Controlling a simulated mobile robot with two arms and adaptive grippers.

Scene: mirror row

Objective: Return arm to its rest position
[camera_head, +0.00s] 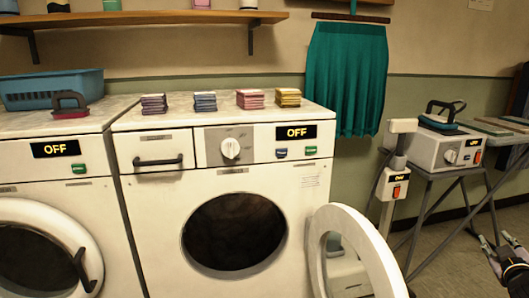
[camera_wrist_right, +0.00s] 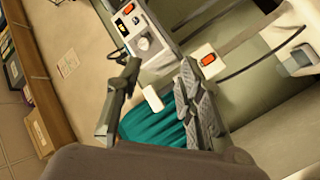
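My right gripper (camera_head: 495,243) is at the lower right edge of the head view, in front of the ironing board's legs. Its two fingers stand apart with nothing between them. In the right wrist view the gripper (camera_wrist_right: 160,66) also shows open and empty; the teal cloth and a white steamer head appear behind the fingers. My left gripper is in neither view.
A washing machine (camera_head: 150,225) stands in the middle with its round door (camera_head: 322,245) swung open to the right. Folded cloth stacks (camera_head: 251,99) lie on top. A steamer (camera_head: 391,185) and an ironing board (camera_head: 490,127) stand right. A teal cloth (camera_head: 345,80) hangs behind.

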